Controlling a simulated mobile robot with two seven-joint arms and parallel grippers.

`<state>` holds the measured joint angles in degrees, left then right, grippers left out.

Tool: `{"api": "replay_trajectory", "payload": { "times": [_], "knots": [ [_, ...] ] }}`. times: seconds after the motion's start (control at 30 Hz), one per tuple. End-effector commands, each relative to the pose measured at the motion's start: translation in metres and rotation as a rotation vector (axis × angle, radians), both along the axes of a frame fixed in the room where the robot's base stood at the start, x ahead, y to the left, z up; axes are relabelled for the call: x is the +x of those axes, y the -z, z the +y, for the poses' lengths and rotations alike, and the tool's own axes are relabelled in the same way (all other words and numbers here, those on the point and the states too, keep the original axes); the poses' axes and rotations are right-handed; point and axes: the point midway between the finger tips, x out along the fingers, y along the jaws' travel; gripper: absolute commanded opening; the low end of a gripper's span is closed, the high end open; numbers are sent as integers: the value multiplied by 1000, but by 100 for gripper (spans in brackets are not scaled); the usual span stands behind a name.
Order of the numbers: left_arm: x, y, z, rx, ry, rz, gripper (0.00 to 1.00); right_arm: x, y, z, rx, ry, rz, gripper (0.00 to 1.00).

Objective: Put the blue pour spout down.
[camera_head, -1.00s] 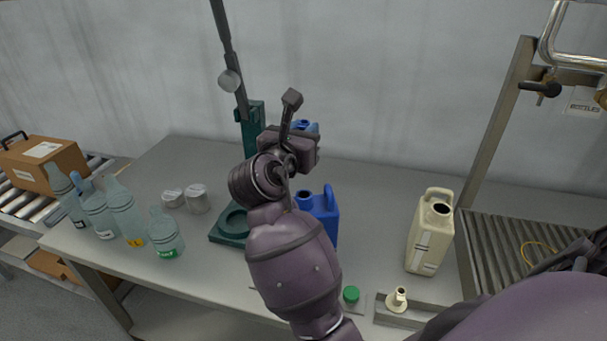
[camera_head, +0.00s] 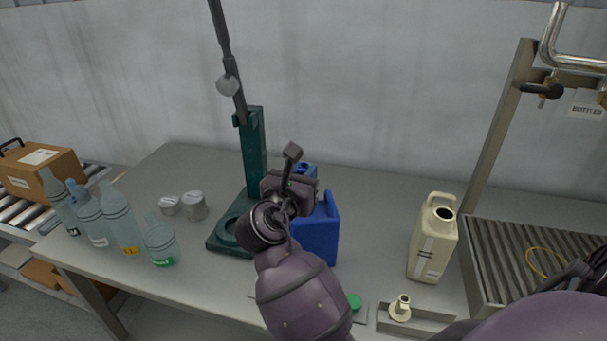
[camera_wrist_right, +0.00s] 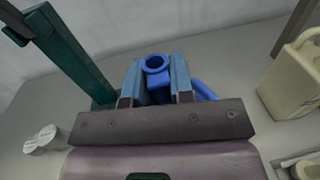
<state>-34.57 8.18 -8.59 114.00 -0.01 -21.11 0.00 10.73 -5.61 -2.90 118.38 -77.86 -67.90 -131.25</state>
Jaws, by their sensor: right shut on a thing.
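The blue pour spout (camera_wrist_right: 156,64) is held between the two fingers of my right gripper (camera_wrist_right: 156,82), its round opening facing up in the right wrist view. In the head view my right gripper (camera_head: 303,174) hides most of the spout. The gripper is in front of and above the blue jerrycan (camera_head: 320,240), whose mouth is hidden behind my wrist. In the wrist view, part of the jerrycan's handle (camera_wrist_right: 204,91) shows just right of the fingers. I cannot tell whether spout and jerrycan touch. My left gripper is not in view.
A green press stand (camera_head: 254,160) rises left of the jerrycan. A cream jerrycan (camera_head: 433,245) stands right, with a cream spout (camera_head: 400,308) in front. A green cap (camera_head: 354,301) lies near the front edge. Several bottles (camera_head: 120,222) and two weights (camera_head: 194,206) stand left. Grey table (camera_head: 375,215) is clear between the jerrycans.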

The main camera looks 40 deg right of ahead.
Motion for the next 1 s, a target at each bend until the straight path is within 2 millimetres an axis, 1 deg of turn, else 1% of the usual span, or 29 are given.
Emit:
{"api": "replay_trajectory", "payload": {
  "times": [0.6, 0.63, 0.7, 0.8, 1.0],
  "knots": [
    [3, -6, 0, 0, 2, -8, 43, 0, 12, 0, 0, 1, 1, 0],
    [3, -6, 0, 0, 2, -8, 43, 0, 12, 0, 0, 1, 1, 23],
    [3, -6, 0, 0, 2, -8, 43, 0, 12, 0, 0, 0, 1, 34],
    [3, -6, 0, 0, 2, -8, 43, 0, 12, 0, 0, 0, 1, 47],
    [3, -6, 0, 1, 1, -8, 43, 0, 12, 0, 1, 0, 1, 47]
  ]
}}
